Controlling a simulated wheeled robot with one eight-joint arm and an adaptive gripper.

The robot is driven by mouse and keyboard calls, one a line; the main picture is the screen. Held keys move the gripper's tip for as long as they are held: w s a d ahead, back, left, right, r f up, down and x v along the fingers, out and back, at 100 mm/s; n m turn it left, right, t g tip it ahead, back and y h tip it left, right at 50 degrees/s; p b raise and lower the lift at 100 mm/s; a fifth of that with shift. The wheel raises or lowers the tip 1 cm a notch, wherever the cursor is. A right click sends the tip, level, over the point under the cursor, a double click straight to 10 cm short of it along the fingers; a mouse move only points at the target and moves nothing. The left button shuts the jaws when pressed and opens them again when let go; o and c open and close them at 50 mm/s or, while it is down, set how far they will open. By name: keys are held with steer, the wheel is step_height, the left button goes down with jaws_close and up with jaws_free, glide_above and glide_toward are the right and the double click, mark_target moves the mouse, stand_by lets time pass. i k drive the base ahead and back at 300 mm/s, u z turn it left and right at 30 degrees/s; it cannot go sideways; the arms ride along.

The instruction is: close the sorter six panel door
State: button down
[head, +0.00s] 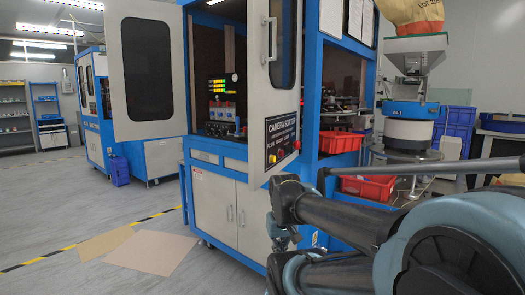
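The sorter (216,160) is a blue and white cabinet in the middle of the head view. Its upper left door (119,60), white with a dark rounded window, stands open, swung out to the left. Its upper right door (257,84), also white with a tall window, stands open towards me. A dark "CAMERA SORTER" control panel (281,139) with red and yellow buttons sits below that window. I cannot tell which door is the six panel door. My dark arm links fill the lower right and cover part of the sorter's right lower side. No gripper fingers show.
Red bins (369,188) and a grey and blue hopper machine (410,110) stand right of the sorter, behind my arm. Flat tan sheets (150,252) lie on the floor at the front left. The grey floor (60,205) at left is open. Another blue machine (150,160) stands behind.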

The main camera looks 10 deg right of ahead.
mark_target(287, 50)
steer(key=u, duration=0.1)
steer(key=k, duration=1)
steer(key=z, duration=0.5)
